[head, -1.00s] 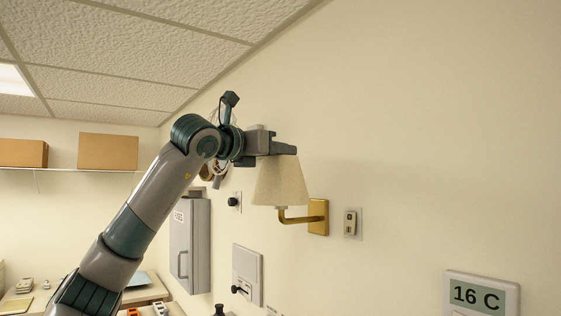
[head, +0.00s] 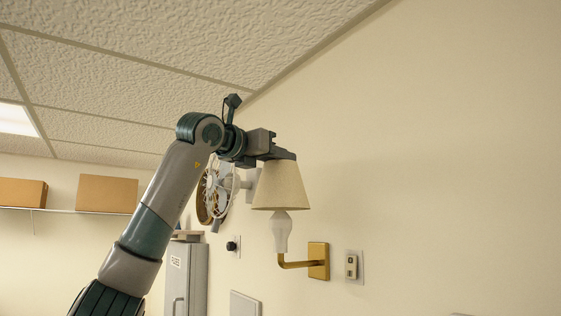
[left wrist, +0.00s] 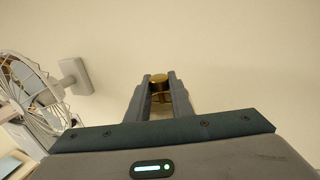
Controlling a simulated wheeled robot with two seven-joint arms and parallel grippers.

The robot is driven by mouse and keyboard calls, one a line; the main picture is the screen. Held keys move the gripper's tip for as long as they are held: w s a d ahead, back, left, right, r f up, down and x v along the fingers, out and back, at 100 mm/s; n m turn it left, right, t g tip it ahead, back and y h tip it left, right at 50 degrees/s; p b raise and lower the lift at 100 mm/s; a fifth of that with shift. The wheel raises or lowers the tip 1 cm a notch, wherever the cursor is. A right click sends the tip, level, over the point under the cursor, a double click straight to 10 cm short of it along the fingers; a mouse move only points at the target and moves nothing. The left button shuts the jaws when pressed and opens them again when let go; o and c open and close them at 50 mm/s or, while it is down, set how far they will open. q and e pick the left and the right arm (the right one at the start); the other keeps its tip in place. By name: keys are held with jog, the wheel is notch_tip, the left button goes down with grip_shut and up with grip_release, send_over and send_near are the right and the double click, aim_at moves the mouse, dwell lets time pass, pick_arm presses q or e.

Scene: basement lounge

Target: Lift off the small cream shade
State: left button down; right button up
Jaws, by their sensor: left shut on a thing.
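The small cream shade (head: 281,187) hangs upright from my left gripper (head: 287,156), which is shut at its top. Its lower rim is around the top of the white bulb (head: 281,232), and most of the bulb shows below it. The bulb stands on the brass arm of the wall lamp, whose brass plate (head: 318,261) is on the wall. In the left wrist view, a brass-coloured piece (left wrist: 159,82) shows between the fingers of the left gripper (left wrist: 160,93). The right gripper is out of view.
A white fan (head: 222,190) is on the wall behind the shade, left of it. A switch (head: 351,266) is right of the lamp plate. A grey cabinet (head: 183,275) and a shelf with boxes (head: 106,194) are farther left. The wall right of the shade is clear.

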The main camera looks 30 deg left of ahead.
pick_arm(q)
jog(key=shift+r+p, duration=0.5)
jog(key=shift+f, duration=0.1)
dwell(0.3)
